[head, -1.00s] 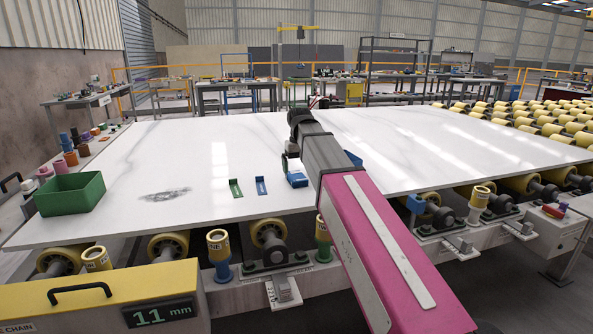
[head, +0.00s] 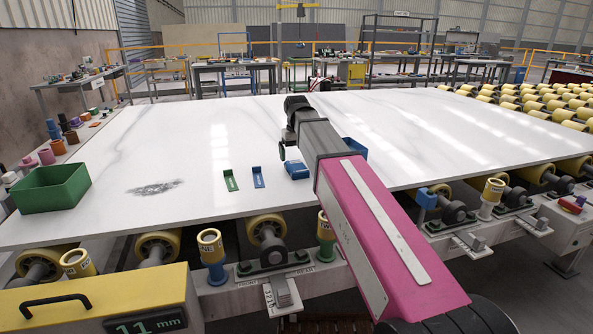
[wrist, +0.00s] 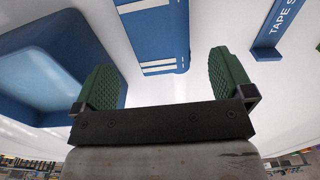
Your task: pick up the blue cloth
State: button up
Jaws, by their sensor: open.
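The blue cloth (head: 297,171) lies as a small folded block on the white stone slab, beside the lower end of my arm. In the wrist view the cloth (wrist: 152,38) is blue with white stripes, and its top end is cut off by the frame. My gripper (wrist: 166,66) is open, with its two green ridged fingers apart. The cloth shows beyond and between the fingers; I see no grip on it.
A blue bin (wrist: 45,60) is close beside the left finger; my arm partly hides it in the head view (head: 353,148). A blue tape holder (head: 258,177) and a green one (head: 230,180) lie left of the cloth. A green box (head: 52,188) stands at the slab's left edge.

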aim_at(296, 165)
jog(key=shift+s+f, duration=0.2)
jog(key=shift+f, duration=2.5)
jog(key=c, duration=1)
